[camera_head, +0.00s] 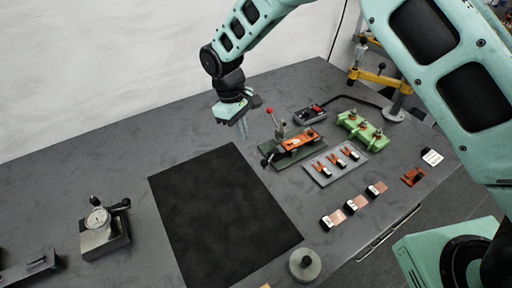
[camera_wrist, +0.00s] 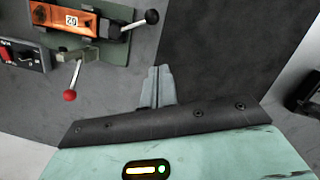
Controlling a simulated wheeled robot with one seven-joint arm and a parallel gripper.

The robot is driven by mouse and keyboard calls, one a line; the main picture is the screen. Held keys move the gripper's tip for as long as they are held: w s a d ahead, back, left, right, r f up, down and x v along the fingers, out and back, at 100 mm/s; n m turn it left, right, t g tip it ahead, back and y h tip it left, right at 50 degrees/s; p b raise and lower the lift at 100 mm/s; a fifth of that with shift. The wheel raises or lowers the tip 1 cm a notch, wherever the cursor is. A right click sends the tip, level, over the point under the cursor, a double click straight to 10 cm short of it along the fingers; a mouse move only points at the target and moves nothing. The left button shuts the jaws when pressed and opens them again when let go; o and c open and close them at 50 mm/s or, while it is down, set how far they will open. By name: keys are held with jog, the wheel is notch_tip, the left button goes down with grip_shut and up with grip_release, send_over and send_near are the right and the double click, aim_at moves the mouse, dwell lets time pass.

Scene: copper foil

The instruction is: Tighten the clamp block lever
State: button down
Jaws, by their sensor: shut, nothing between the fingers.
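The lever's red ball also shows in the wrist view (camera_wrist: 70,97), left of my fingers. My gripper (camera_head: 243,126) is shut and empty, above the table, left of the red ball and apart from it. Its two fingers (camera_wrist: 157,85) touch each other in the wrist view.
A switch box (camera_head: 310,115) stands behind the block. A green fixture (camera_head: 362,131) and a grey tray of small orange parts (camera_head: 334,166) lie to its right and front. A black mat (camera_head: 222,215) is bare on the left. A dial gauge (camera_head: 99,222) stands farther left.

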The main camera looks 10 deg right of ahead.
aim_at(263, 161)
jog(key=shift+s+d+f+p, duration=0.5)
jog(key=shift+d+f+p, duration=0.1)
jog(key=shift+f, duration=0.4)
jog(key=shift+s+d+f+p, duration=0.5)
jog(key=shift+d+f+p, duration=0.05)
jog(key=shift+f, duration=0.45)
jog(key=shift+s+d+f+p, duration=0.5)
jog(key=shift+d+f+p, duration=0.1)
jog(key=shift+f, duration=0.4)
jog(key=shift+s+d+n+b, duration=0.25)
jog(key=shift+s+n+b, duration=0.1)
jog(key=shift+n, duration=0.25)
jog(key=shift+s+d+n+t+b, duration=0.3)
jog(key=shift+s+d+n, duration=0.15)
jog(key=shift+n, duration=0.35)
jog(key=d+n, duration=0.1)
jog(key=s+n+b, duration=0.1)
jog(key=n, duration=0.1)
jog(key=shift+s+d+n+t+h, duration=0.15)
jog(key=shift+d+n+t+h, duration=0.15)
jog(key=shift+d, duration=0.1)
jog(key=d+n, duration=0.1)
jog(key=n, duration=0.1)
jog(key=shift+s+d+n+t+b, duration=0.3)
jog(key=shift+d+b, duration=0.05)
jog(key=shift+b, duration=0.05)
jog(key=shift+d+n+t+b, duration=0.3)
jog(key=shift+d+n, duration=0.8)
jog(key=shift+n, duration=0.6)
